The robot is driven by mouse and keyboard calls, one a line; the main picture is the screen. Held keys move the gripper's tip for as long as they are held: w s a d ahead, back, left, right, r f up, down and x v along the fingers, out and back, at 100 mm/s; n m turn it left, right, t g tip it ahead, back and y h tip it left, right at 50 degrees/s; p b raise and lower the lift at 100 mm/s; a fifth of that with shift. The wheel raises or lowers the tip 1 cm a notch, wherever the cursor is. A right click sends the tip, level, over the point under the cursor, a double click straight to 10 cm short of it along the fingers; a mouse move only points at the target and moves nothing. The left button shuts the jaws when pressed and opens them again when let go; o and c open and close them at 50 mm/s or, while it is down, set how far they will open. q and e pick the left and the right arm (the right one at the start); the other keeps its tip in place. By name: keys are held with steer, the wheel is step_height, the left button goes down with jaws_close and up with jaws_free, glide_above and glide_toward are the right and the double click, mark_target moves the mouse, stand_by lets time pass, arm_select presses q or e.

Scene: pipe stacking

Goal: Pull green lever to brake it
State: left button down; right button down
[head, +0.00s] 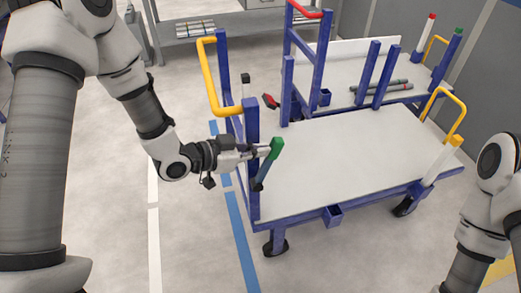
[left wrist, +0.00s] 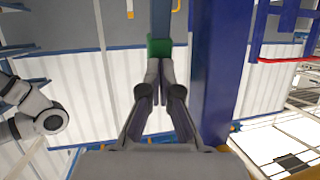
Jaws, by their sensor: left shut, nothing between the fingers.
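The green lever (head: 275,150) stands at the left front corner of the near blue cart, leaning with its green top up and to the right. My left gripper (head: 264,150) is beside its upper part, on the left. In the left wrist view the two fingers (left wrist: 160,70) are shut with nothing between them, and the lever's green end (left wrist: 158,47) shows just past their tips. I cannot tell whether they touch. My right arm shows at the right edge, but its gripper is out of view.
The near cart has a bare white deck (head: 345,165), a blue corner post (head: 252,125), a yellow handle (head: 207,75) and a white lever with a yellow top (head: 442,160). A second cart (head: 345,75) carrying grey pipes (head: 385,87) stands behind. Floor at the left is clear.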

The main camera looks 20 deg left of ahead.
arm_select(q)
steer(key=shift+w+d+f, duration=0.1)
steer(key=shift+w+d, duration=0.05)
arm_select(e)
steer(key=shift+r, duration=0.2)
